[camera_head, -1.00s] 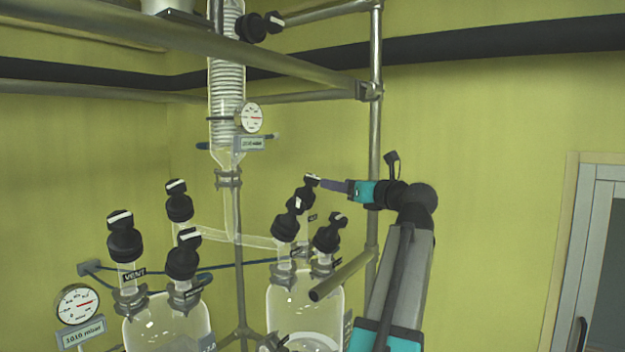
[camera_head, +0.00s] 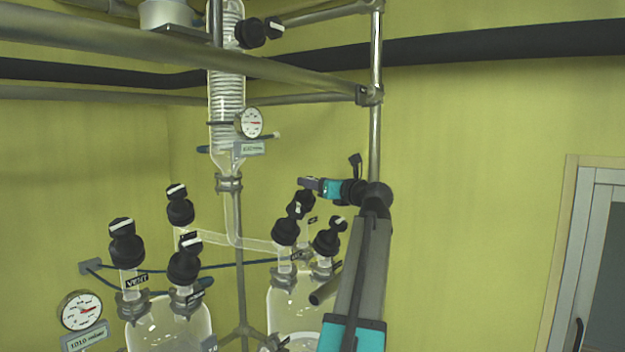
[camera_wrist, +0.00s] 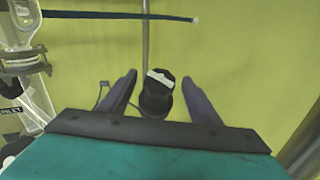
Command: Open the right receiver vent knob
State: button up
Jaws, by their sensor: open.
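Black knobs with white bars on top stand on the necks of the right glass receiver (camera_head: 285,300). In the wrist view one such knob (camera_wrist: 158,97) sits between the two purple fingers of my gripper (camera_wrist: 159,79), with a gap on each side. The gripper is open and holds nothing. In the head view my gripper (camera_head: 309,183) is level, pointing left, at the top of the back knob (camera_head: 303,203) and partly covers it. Two more knobs, front left (camera_head: 285,231) and front right (camera_head: 329,241), stand below it. I cannot read the label of the knob between my fingers.
The left receiver (camera_head: 170,325) carries several similar knobs, one neck labelled VENT (camera_head: 137,281). A glass condenser (camera_head: 228,100) with a gauge (camera_head: 250,122) rises behind. The right side is free.

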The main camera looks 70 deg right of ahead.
jog(key=shift+x, duration=1.1)
jog(key=c, duration=1.1)
jog(key=shift+o, duration=0.2)
jog(key=shift+d+n+y, duration=0.1)
jog(key=shift+n+y, duration=0.3)
jog(key=shift+n+t+y+b, duration=0.35)
jog(key=shift+n+t+y, duration=0.25)
jog(key=shift+n+y, duration=0.1)
jog(key=shift+n+t+y, duration=0.7)
jog(key=shift+n+y, duration=0.7)
jog(key=shift+n, duration=0.3)
jog(key=shift+n+y, duration=0.3)
